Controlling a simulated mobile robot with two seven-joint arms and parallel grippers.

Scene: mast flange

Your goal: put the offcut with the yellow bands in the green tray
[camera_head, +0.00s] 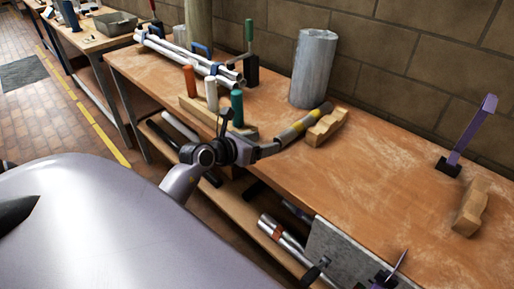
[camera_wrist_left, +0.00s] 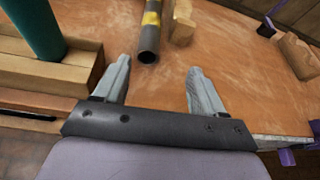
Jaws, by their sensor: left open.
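The offcut with the yellow bands is a dark grey tube (camera_head: 300,126) on the wooden bench, beside a pale wooden block (camera_head: 328,128). In the left wrist view the tube (camera_wrist_left: 151,32) points its open near end toward my left gripper. My left gripper (camera_head: 272,149) is open and empty at the bench's front edge. In the left wrist view its fingertips (camera_wrist_left: 160,74) stand either side of the tube's line, with the near end just beyond them. A grey-green tray (camera_head: 115,22) stands on the farther bench at the upper left. My right gripper is not in view.
A wooden rack (camera_head: 248,130) with orange, white and teal cylinders stands left of the gripper. Behind it lie silver tubes (camera_head: 185,58). A grey cylinder (camera_head: 314,68) stands near the wall. A purple-handled clamp (camera_head: 472,135) and another wooden block (camera_head: 471,208) are at right. The bench middle is clear.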

